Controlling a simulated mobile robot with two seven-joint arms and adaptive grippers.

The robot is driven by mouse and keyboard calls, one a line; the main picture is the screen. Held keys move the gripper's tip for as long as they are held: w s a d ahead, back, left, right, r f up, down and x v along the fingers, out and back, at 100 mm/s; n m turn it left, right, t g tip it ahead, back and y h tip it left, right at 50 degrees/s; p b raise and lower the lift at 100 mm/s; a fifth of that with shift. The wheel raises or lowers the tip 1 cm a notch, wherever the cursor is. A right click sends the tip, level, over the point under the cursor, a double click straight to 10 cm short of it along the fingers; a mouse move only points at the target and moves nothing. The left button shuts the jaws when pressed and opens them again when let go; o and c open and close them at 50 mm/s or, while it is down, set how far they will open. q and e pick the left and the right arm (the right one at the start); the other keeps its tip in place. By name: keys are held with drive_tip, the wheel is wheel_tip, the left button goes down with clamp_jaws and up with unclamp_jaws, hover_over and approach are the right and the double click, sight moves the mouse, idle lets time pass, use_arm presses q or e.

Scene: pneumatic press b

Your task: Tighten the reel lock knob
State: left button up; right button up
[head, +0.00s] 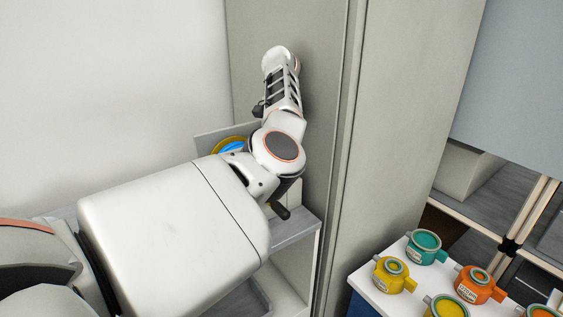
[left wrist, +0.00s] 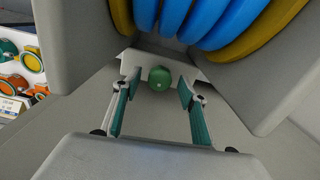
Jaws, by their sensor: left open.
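The reel lock knob (left wrist: 160,78) is a small round green knob on a light grey bracket (left wrist: 133,60), under the reel. The reel (left wrist: 190,22) has blue hose coils and yellow rims in the left wrist view. Its blue and yellow edge (head: 231,147) shows behind my arm in the head view. My left gripper (left wrist: 159,88) is open. Its two teal fingers point at the knob, one on each side, with gaps to both. I cannot tell how deep the knob sits between the fingertips. My right gripper is not in view.
Grey reel side walls (left wrist: 75,40) flank the gripper closely. A tall grey cabinet panel (head: 400,110) stands right of my arm. A grey-topped shelf (head: 290,230) lies below the arm.

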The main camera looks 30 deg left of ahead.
use_arm(q)
drive_tip(key=shift+f, duration=0.9)
drive_tip(key=c, duration=1.1)
drive_tip(key=shift+r+m, duration=0.1)
drive_tip(key=shift+m, duration=0.3)
